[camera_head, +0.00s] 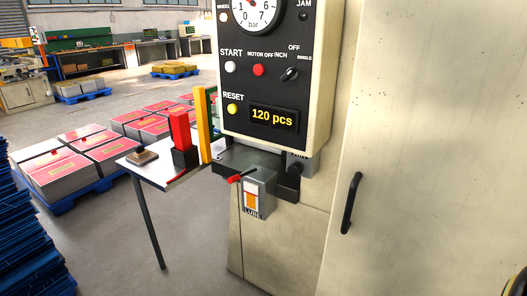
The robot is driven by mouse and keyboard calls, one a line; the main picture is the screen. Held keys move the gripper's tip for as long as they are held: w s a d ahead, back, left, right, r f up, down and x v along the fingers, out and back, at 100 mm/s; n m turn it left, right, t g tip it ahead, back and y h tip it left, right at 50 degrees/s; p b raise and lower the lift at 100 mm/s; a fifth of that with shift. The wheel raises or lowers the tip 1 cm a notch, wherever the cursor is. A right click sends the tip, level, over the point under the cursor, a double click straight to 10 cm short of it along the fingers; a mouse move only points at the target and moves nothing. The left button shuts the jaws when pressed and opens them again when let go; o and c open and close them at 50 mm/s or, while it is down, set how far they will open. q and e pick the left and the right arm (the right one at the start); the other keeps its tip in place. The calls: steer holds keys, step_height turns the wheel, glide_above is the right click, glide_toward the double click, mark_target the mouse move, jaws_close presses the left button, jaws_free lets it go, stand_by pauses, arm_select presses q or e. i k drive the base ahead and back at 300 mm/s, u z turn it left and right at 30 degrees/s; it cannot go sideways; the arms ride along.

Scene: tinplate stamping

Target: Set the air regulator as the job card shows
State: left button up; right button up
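A black control panel (268,140) on the cream machine carries a round pressure gauge (256,12) marked in bar. The gauge is cut off by the top edge, and its needle points up to the left. No job card can be made out. Neither of my grippers is in view.
The panel has START (230,67), red MOTOR OFF (258,70) and yellow RESET (232,109) buttons, a selector (289,74) and a "120 pcs" display (273,118). A grey LUBE box (258,196) has a red lever. A small table (150,172) stands left.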

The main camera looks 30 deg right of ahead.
mark_target(295, 170)
steer(key=i, duration=2.4)
steer(key=z, duration=2.85)
steer(key=i, duration=0.2)
steer(key=u, duration=1.9)
